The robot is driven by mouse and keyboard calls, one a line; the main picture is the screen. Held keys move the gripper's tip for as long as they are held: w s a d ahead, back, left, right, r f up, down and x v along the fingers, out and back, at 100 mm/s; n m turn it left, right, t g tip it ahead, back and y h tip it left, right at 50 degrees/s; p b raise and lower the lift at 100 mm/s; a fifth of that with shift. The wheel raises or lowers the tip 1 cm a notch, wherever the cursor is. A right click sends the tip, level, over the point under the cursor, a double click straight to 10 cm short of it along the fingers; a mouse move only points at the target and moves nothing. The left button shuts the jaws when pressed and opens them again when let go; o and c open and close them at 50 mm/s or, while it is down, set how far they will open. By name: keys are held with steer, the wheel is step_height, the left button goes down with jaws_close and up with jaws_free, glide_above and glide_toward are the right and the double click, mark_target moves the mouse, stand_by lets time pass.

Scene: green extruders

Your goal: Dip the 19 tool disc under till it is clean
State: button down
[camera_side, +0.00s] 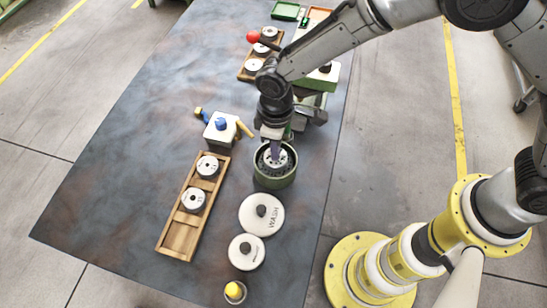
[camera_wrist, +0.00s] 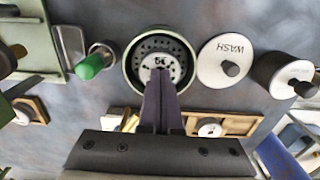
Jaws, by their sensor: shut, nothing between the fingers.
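A green round pot (camera_side: 274,180) stands open on the dark table. A pale disc (camera_side: 272,158) sits inside it on a dark perforated insert. In the wrist view the pot (camera_wrist: 127,62) surrounds the disc (camera_wrist: 158,62), which has a dark centre and a mark too small to read surely. My gripper (camera_side: 276,150) points down into the pot over the disc. In the wrist view my gripper (camera_wrist: 160,78) has its fingers together, overlapping the near part of the disc. The fingers hold nothing. Whether they touch the disc, and any liquid level, I cannot tell.
The WASH lid (camera_side: 262,214) lies next to the pot, with another knobbed lid (camera_side: 246,251) in front. A wooden rack (camera_side: 178,240) holds discs at left. A white box (camera_side: 222,127) with a blue knob stands behind. A yellow-topped cup (camera_side: 234,291) is near the front.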

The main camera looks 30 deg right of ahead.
steer(key=shift+r, duration=2.35)
